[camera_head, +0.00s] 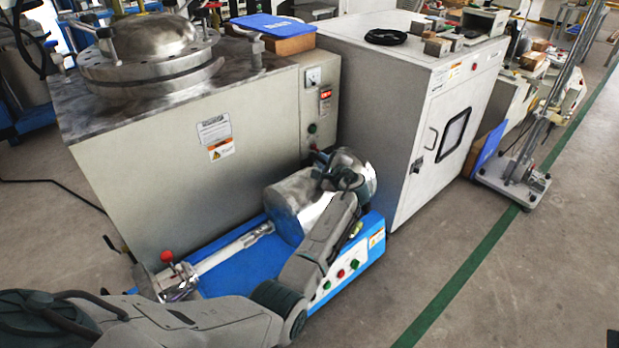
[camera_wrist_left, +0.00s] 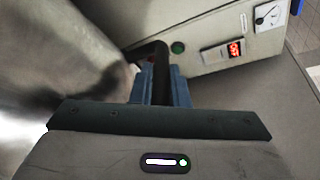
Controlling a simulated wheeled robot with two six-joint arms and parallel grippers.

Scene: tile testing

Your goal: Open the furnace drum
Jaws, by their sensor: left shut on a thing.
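The furnace drum (camera_head: 298,205) is a shiny silver cylinder on a blue machine base (camera_head: 235,270), in front of a large grey cabinet. My left arm reaches across the base to the drum's right end. My left gripper (camera_head: 324,163) is beside the top of that end, partly hidden by its own wrist. In the left wrist view, its blue fingers (camera_wrist_left: 161,84) are shut on a black bar-like handle (camera_wrist_left: 157,56). The blurred silver drum (camera_wrist_left: 55,60) fills the left of that view. Whether the drum is open or closed cannot be told. My right gripper is not in view.
The grey cabinet (camera_head: 150,165) with a round metal lid stands close behind the drum. A white cabinet (camera_head: 390,120) with a windowed door stands to the right. Red and green buttons (camera_head: 345,268) are on the base's front.

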